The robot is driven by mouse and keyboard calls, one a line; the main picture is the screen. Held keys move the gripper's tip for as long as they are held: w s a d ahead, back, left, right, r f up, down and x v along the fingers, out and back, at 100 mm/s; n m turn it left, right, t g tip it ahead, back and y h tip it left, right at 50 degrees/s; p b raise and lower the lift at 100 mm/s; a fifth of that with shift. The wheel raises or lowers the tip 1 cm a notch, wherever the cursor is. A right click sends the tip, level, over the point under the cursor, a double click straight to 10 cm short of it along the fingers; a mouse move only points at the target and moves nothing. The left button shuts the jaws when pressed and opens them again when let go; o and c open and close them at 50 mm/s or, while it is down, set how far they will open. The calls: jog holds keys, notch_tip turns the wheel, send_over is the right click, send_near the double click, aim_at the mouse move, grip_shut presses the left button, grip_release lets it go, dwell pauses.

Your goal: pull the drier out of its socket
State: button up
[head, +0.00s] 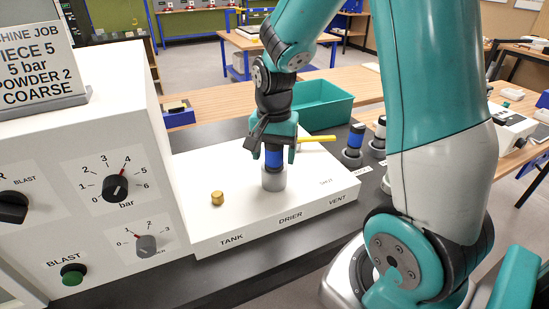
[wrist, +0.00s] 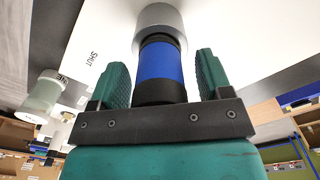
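The drier (head: 273,158) is a blue cylinder with black ends. It stands upright in a grey round socket (head: 273,181) on the white panel, behind the label DRIER. In the wrist view the drier (wrist: 160,65) and the grey socket (wrist: 158,18) line up with each other. My gripper (head: 272,150) is down over the drier from above. In the wrist view my gripper (wrist: 163,72) has one finger on each side of the drier, with a visible gap on both sides. It is open and holds nothing. The drier's top is hidden by the gripper in the head view.
A yellow lever (head: 319,138) sticks out close to the right of my gripper. A brass fitting (head: 217,198) stands left on the panel. A blue canister (head: 355,139) stands in a holder on the right. A teal bin (head: 322,106) is behind. The white control cabinet (head: 75,130) rises on the left.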

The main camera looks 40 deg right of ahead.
grip_shut()
jog(key=shift+r+p, duration=0.6)
jog(key=shift+r, duration=0.1)
jog(key=shift+r+p, duration=3.6)
jog(key=shift+r, duration=0.3)
jog(key=shift+r, duration=0.1)
notch_tip(320, 180, up, 5)
jog(key=p, duration=0.4)
